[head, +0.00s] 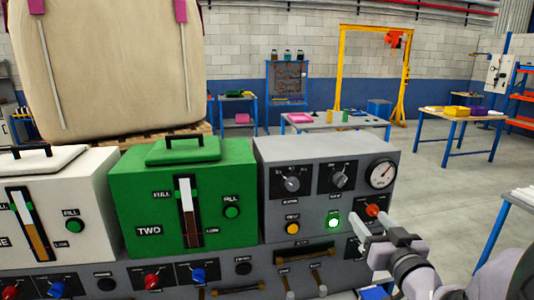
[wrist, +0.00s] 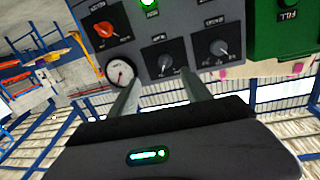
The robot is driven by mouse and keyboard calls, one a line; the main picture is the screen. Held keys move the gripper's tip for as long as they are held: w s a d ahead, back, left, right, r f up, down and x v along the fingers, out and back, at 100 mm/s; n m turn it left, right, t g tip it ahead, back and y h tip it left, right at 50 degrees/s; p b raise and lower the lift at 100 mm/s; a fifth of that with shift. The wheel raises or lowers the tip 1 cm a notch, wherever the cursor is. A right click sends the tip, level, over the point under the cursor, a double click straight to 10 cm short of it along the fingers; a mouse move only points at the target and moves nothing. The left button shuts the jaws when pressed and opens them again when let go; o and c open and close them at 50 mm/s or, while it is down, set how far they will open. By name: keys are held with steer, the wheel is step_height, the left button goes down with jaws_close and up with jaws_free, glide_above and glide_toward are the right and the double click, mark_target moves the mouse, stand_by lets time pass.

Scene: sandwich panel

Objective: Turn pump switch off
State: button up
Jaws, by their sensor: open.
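The grey control panel (head: 262,200) carries a red-orange rotary switch (head: 372,210) at its lower right, beside a lit green lamp (head: 334,222). The switch also shows in the wrist view (wrist: 104,30), where the panel appears upside down. Its label is too small to read, so I cannot confirm that it is the pump switch. My gripper (head: 380,231) is just in front of and below this switch in the head view. In the wrist view my gripper (wrist: 159,84) has its two fingers apart with nothing between them. Contact with the switch is not visible.
Above the switch are a round gauge (head: 381,174) and two dark knobs (head: 291,179) (head: 340,180). A yellow button (head: 292,228) sits left of the green lamp. A green box (head: 130,200) stands to the left. Handles and knobs line the lower ledge.

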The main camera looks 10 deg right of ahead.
mark_target(343, 184)
steer(key=w, duration=1)
steer(key=w+r+b, duration=0.1)
steer(key=w, duration=0.5)
steer(key=shift+w+d, duration=0.1)
steer(key=shift+d, duration=0.05)
steer(key=shift+c, duration=0.3)
